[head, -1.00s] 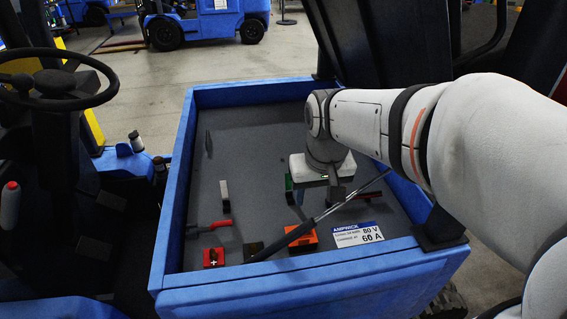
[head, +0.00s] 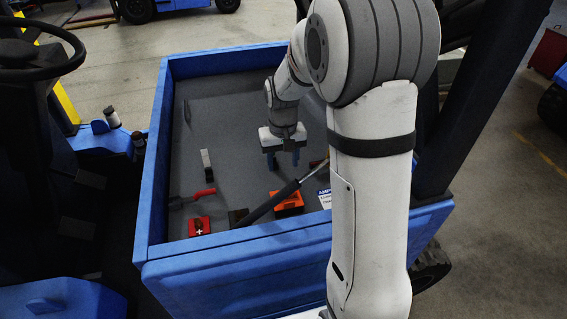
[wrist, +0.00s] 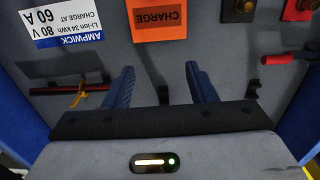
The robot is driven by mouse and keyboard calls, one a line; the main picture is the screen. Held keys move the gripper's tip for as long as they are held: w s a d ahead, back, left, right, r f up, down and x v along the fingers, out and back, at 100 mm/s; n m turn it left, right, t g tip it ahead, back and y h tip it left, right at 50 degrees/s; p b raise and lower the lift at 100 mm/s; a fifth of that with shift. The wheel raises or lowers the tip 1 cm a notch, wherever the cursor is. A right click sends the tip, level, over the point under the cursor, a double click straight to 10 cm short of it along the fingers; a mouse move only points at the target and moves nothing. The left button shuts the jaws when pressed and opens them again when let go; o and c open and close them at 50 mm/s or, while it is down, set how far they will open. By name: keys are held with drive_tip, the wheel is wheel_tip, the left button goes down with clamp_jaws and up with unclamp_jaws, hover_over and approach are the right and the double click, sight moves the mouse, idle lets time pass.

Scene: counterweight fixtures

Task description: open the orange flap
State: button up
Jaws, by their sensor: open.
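The orange flap (head: 287,202) is a small orange panel near the front wall of the blue bay. In the wrist view the flap (wrist: 158,22) shows upside-down "CHARGE" lettering at the top centre. It looks closed. My gripper (head: 284,162) points down into the bay, behind the flap and apart from it. In the wrist view my gripper (wrist: 160,78) has its two blue fingers spread, with nothing between them. The flap lies beyond the fingertips, roughly centred between them. A dark strut crosses close to the flap in the head view.
The dark strut (head: 268,203) slants over the bay. Blue walls (head: 150,190) enclose the bay.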

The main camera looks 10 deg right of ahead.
drive_tip(key=shift+f, duration=0.9)
drive_tip(key=shift+c, duration=0.3)
clamp_jaws()
idle(0.5)
drive_tip(key=shift+o, duration=0.3)
unclamp_jaws()
wheel_tip(320, 180, up, 8)
drive_tip(key=shift+b, duration=0.3)
